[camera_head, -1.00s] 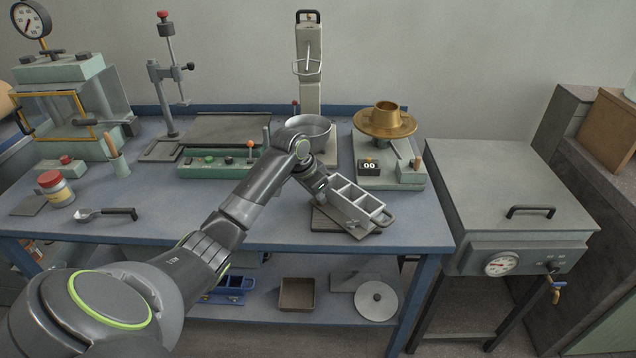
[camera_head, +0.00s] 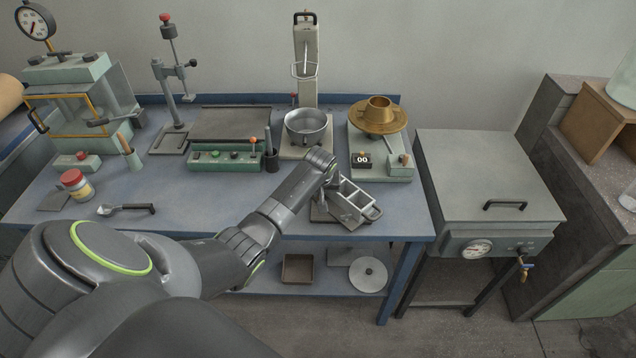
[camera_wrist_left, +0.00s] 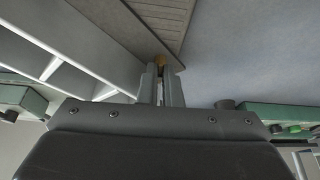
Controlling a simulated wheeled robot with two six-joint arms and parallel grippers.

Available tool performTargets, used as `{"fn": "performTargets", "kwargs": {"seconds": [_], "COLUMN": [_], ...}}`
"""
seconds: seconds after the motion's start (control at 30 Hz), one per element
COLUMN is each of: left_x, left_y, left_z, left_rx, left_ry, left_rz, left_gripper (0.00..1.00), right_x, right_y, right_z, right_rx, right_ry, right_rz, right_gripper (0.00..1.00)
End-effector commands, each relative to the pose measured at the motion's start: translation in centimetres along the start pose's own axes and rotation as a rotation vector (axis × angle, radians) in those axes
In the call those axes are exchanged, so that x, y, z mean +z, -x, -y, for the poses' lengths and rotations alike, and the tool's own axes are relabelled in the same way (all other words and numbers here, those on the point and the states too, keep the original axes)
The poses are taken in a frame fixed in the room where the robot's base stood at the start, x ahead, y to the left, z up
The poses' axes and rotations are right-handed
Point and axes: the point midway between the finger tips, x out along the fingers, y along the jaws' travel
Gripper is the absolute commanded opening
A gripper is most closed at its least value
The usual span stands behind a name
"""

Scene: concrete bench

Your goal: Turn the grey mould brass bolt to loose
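The grey mould (camera_head: 366,197), a divided metal box with a handle at its right end, sits askew on a dark base near the front edge of the blue bench. In the left wrist view its pale compartment walls (camera_wrist_left: 100,40) fill the upper left. In the head view my forearm and wrist hide the bolt and fingers. My right gripper is not in view.
Behind the mould stand a metal bowl (camera_head: 307,124) and a brass dish (camera_head: 379,116) on a scale. A green control box (camera_head: 222,160) lies to the left. A grey lidded unit (camera_head: 488,180) stands to the right.

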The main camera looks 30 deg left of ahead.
Motion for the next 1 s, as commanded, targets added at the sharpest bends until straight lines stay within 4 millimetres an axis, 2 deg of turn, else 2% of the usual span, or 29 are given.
{"fn": "performTargets", "kwargs": {"seconds": [0.03,0.13,0.5,1.0], "left_x": [-0.27,-0.21,-0.25,-0.38], "left_y": [0.44,0.32,0.04,0.02], "left_z": [-0.22,-0.32,-0.56,-0.66], "left_rx": [-0.015,-0.052,-0.166,-0.229], "left_ry": [0.04,0.128,0.405,0.562], "left_rz": [-0.002,-0.001,-0.002,-0.003], "left_gripper": [0.0,0.0,0.0,0.0], "right_x": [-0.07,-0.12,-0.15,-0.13], "right_y": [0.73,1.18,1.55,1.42], "right_z": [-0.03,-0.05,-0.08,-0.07], "right_rx": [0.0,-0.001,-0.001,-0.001], "right_ry": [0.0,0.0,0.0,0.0], "right_rz": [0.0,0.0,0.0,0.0], "right_gripper": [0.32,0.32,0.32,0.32]}}
